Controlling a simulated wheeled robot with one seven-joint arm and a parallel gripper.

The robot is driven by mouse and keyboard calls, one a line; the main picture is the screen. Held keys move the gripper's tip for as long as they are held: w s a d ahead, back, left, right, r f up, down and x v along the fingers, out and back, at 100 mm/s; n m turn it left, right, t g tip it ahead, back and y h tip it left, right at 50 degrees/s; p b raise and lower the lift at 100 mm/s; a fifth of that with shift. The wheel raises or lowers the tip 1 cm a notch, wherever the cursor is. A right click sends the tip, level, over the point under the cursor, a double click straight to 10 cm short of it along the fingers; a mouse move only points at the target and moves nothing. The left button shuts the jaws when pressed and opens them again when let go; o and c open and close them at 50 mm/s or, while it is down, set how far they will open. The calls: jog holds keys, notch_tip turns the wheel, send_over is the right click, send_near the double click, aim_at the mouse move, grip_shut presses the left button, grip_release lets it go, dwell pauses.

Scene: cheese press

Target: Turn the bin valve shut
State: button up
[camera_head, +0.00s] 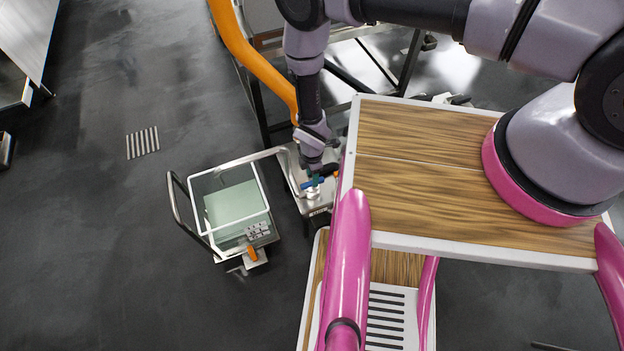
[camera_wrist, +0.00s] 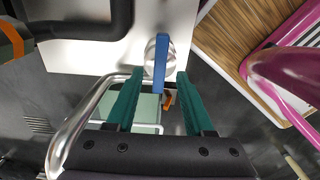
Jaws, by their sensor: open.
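A valve with a blue lever handle (camera_wrist: 160,62) on a round silver hub sits at a pale metal panel in the wrist view. The blue handle also shows in the head view (camera_head: 314,183), beside the bin. My gripper (camera_wrist: 160,76) is open, its two teal fingers either side of the handle's line; I cannot tell whether they touch it. In the head view my gripper (camera_head: 315,170) points down just above the handle and partly hides it. The white-framed bin (camera_head: 262,181) with pale green contents stands to the left. A small orange handle (camera_head: 252,253) is at its lower front.
A silver pipe (camera_head: 240,160) runs from the metal unit across the bin's top. A large orange hose (camera_head: 255,62) hangs close to my arm on the left. A wooden-topped cart with pink posts (camera_head: 346,260) stands close on the right. Dark floor at left is mostly clear.

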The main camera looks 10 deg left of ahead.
jog(key=shift+f, duration=1.5)
grip_shut()
